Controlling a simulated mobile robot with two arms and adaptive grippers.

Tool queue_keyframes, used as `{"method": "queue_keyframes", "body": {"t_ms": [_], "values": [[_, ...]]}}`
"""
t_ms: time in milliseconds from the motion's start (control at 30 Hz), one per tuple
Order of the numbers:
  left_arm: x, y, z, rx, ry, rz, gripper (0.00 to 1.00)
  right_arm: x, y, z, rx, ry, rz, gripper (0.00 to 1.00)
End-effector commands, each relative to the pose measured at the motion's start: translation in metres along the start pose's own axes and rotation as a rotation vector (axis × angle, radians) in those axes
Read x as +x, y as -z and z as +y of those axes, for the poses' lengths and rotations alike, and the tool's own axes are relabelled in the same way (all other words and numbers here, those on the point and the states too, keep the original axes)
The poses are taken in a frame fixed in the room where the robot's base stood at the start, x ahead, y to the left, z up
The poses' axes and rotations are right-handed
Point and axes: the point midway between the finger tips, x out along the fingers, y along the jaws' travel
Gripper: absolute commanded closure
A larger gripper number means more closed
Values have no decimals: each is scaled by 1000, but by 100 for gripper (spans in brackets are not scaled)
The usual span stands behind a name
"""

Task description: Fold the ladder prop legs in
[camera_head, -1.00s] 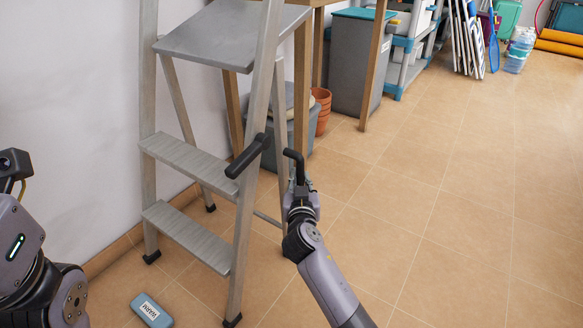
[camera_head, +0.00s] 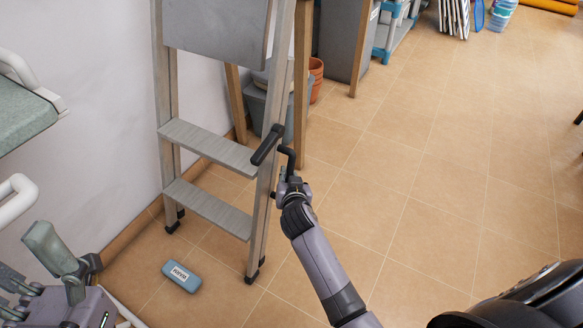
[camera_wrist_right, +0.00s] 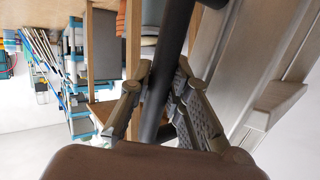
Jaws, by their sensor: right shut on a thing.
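The grey metal ladder (camera_head: 258,220) stands upright near the wall at centre-left in the head view. Its prop legs lie close behind the front rails, with the rear feet just behind the front feet. Its top platform (camera_head: 215,28) is tilted steeply. A black handle (camera_head: 267,145) sticks out from the front right rail. My right gripper (camera_head: 290,178) is shut on a second black, bent handle (camera_head: 289,153) beside it; in the right wrist view this black bar (camera_wrist_right: 165,70) passes between the fingers. My left gripper (camera_head: 45,270) is at the lower left, away from the ladder; its finger opening is unclear.
A blue-grey labelled block (camera_head: 182,277) lies on the floor before the ladder. A wooden-legged table (camera_head: 303,90), a grey bin (camera_head: 340,40) and terracotta pots (camera_head: 315,75) stand behind. A green-topped object (camera_head: 20,110) juts in at left. The tiled floor at right is clear.

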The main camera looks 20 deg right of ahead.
Motion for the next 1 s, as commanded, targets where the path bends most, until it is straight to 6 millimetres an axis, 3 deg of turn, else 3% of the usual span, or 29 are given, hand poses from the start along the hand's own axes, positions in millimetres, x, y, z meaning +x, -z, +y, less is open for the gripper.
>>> {"method": "queue_keyframes", "body": {"t_ms": [567, 600, 700, 1000], "values": [[6, 1, 0, 0, 0, -1, 31, -5, -5, -5, 12, 4, -23, 100], [6, 1, 0, 0, 0, -1, 31, -5, -5, -5, 13, 4, -23, 81], [6, 1, 0, -1, 0, -1, 31, -5, -4, -5, 12, 4, -22, 74], [8, 2, 0, 1, 1, 5, 31, -4, 0, -3, 11, 2, -16, 74]]}}
